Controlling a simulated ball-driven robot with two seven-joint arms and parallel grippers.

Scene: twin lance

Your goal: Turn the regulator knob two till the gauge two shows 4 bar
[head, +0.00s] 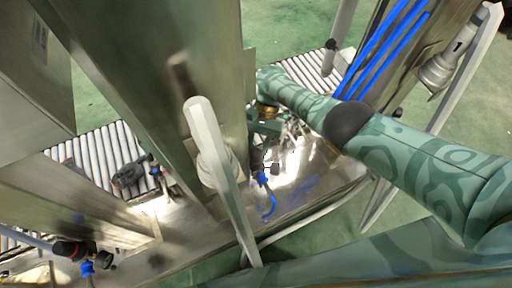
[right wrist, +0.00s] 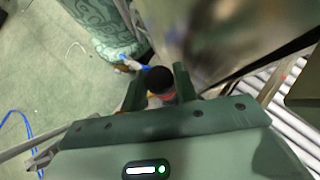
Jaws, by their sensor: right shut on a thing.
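My right gripper (head: 265,128) comes in from the upper right in the head view and sits low beside the steel column, above a blue hose. In the right wrist view its two fingers (right wrist: 160,88) are shut on a black regulator knob (right wrist: 160,79) with a red ring below it. I cannot read a number on either knob. No gauge face is readable, so gauge two's pressure cannot be told. My left gripper is not in view.
A tall steel column (head: 150,70) and a pale post (head: 222,175) stand close to my right gripper. A lance labelled 1 (head: 445,62) and blue hoses (head: 385,45) are at the upper right. Roller conveyors (head: 100,150) run behind. Green floor (head: 290,25) is open.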

